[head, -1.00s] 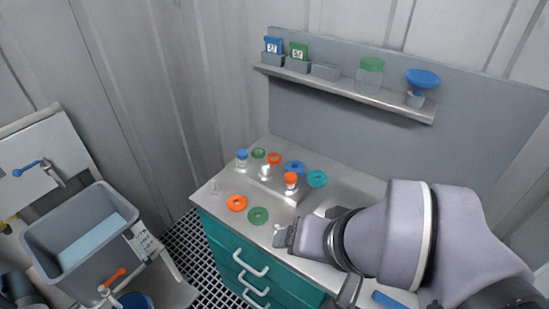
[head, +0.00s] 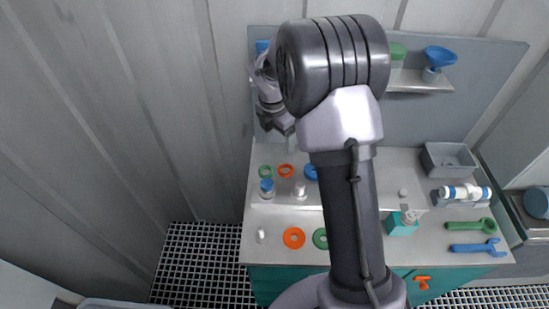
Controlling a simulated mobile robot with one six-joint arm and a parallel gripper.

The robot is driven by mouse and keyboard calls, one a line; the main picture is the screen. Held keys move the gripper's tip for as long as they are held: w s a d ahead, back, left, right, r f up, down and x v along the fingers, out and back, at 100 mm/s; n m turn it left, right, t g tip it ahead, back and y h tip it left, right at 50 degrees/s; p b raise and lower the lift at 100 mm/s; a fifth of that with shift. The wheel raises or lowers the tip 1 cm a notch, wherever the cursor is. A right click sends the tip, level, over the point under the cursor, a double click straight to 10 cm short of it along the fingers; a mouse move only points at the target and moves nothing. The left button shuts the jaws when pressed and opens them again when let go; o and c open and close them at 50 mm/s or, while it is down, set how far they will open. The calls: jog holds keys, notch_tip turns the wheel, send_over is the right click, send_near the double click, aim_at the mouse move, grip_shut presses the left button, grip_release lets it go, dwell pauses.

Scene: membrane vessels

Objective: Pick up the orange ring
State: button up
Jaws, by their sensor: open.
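One orange ring (head: 294,237) lies flat on the front of the metal bench top (head: 276,222). A second orange ring (head: 286,170) lies further back on the raised step, between a green ring (head: 265,171) and a blue ring (head: 310,172). My gripper (head: 287,131) hangs at the end of my raised arm, above and behind the step, apart from both orange rings. It is open and appears empty; its fingertips are small and hard to make out. My arm hides part of the step and bench to the right.
A blue-capped vessel (head: 267,188) and a white-topped piece (head: 300,190) stand on the step. A second green ring (head: 320,238) is partly behind my arm. A grey bin (head: 449,160), green wrench (head: 470,225) and blue wrench (head: 477,247) are at right. A shelf (head: 420,86) is behind.

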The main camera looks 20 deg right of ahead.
aim_at(286, 171)
jog(key=d+f+b, duration=0.1)
jog(key=f+b, duration=0.1)
jog(key=f, duration=0.3)
jog(key=f+b, duration=0.2)
jog(key=f, duration=0.3)
jog(key=d+f+b, duration=0.1)
jog(key=f, duration=0.4)
jog(key=shift+w+d+b, duration=0.25)
jog(key=shift+d+b, duration=0.05)
jog(key=shift+b, duration=0.1)
jog(key=shift+r, duration=0.2)
jog(key=c, duration=1.4)
